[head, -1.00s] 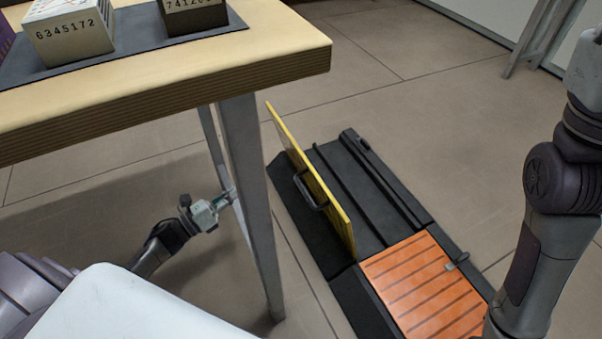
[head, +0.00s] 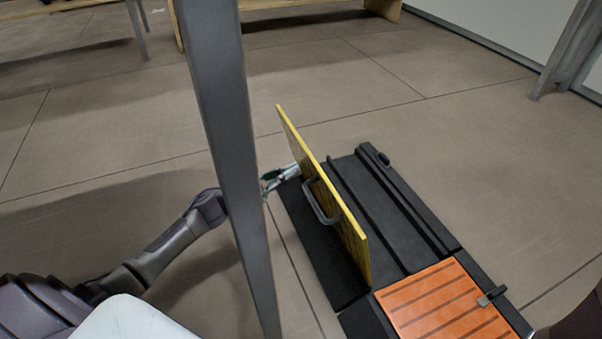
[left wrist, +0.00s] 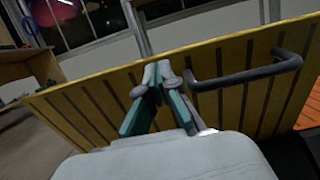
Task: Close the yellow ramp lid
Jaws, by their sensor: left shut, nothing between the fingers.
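The yellow ramp lid (head: 330,190) stands nearly upright on its hinge over the black ramp box (head: 390,200). Its dark handle (head: 322,203) is on the face toward my left arm. The orange ribbed lid (head: 440,303) beside it lies flat. My left gripper (head: 290,172) is shut and empty, at the far part of the yellow lid's handle side. In the left wrist view the shut fingertips (left wrist: 162,72) are in front of the yellow lid's slatted face (left wrist: 235,95), left of the handle (left wrist: 250,75); I cannot tell whether they touch it. My right gripper is not in view.
A grey metal table leg (head: 225,130) stands in front of my left arm and hides part of it. A grey latch (head: 491,296) sits on the orange lid's edge. Open floor (head: 120,140) lies left of the ramp.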

